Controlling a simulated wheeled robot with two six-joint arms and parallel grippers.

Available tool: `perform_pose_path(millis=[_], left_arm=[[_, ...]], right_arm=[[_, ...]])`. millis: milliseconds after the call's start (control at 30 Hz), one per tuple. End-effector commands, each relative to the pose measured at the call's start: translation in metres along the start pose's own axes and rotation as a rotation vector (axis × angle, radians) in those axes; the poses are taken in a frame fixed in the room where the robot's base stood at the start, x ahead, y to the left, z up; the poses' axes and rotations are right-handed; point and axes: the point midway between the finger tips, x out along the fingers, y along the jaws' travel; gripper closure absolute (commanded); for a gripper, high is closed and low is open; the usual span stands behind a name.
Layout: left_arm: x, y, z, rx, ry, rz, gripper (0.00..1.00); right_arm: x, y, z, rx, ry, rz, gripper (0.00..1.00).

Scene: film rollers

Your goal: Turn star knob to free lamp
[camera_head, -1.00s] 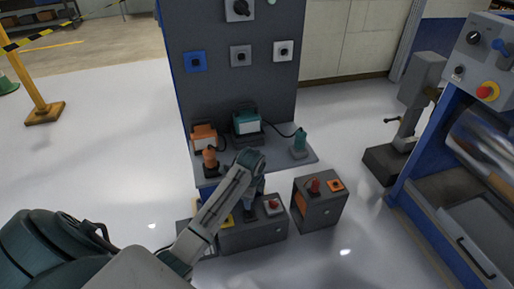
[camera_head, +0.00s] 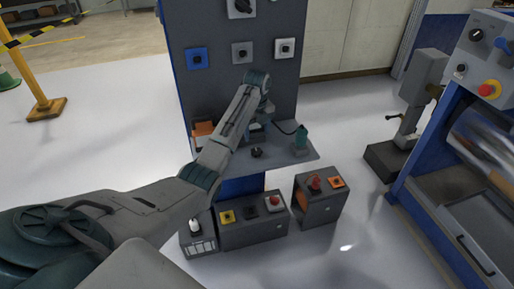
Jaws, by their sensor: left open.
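My left arm reaches in from the left to the shelf of the dark panel stand, and my left gripper (camera_head: 266,116) is open, pointing down over the shelf. A black knob (camera_head: 257,152) sits at the shelf's front edge, below the gripper and apart from it; its star shape is too small to make out. A lamp-like box with an orange body (camera_head: 203,130) is at the shelf's left, partly hidden by my arm. A teal lamp-like box (camera_head: 256,136) is mostly hidden behind the gripper. A small teal device (camera_head: 301,138) stands at the right, with a black cable.
The panel above carries several square switch plates, one blue (camera_head: 197,58). Below stand a grey control box (camera_head: 252,235) and another box (camera_head: 318,207) with a red button. A blue machine (camera_head: 455,170) and a grey stand (camera_head: 388,160) are at the right. Open floor lies between.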

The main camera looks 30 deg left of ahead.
Motion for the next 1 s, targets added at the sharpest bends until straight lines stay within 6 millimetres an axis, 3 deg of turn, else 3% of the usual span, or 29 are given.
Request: perform_pose_path(millis=[200, 400, 833, 1000], left_arm=[[0.043, 0.001, -0.001, -0.002, 0.003, 0.004, 0.37], [0.072, 0.0, -0.001, -0.002, 0.001, 0.002, 0.37], [0.084, 0.0, -0.001, -0.002, -0.001, 0.0, 0.37], [0.084, 0.0, -0.001, -0.002, -0.001, 0.0, 0.69]], right_arm=[[-0.008, 0.001, 0.001, 0.0, -0.001, 0.0, 0.62], [-0.011, 0.001, 0.002, 0.0, -0.002, 0.0, 0.62], [-0.011, 0.0, 0.002, 0.001, -0.002, -0.001, 0.62], [-0.011, 0.0, 0.002, 0.001, -0.002, -0.001, 0.62]])
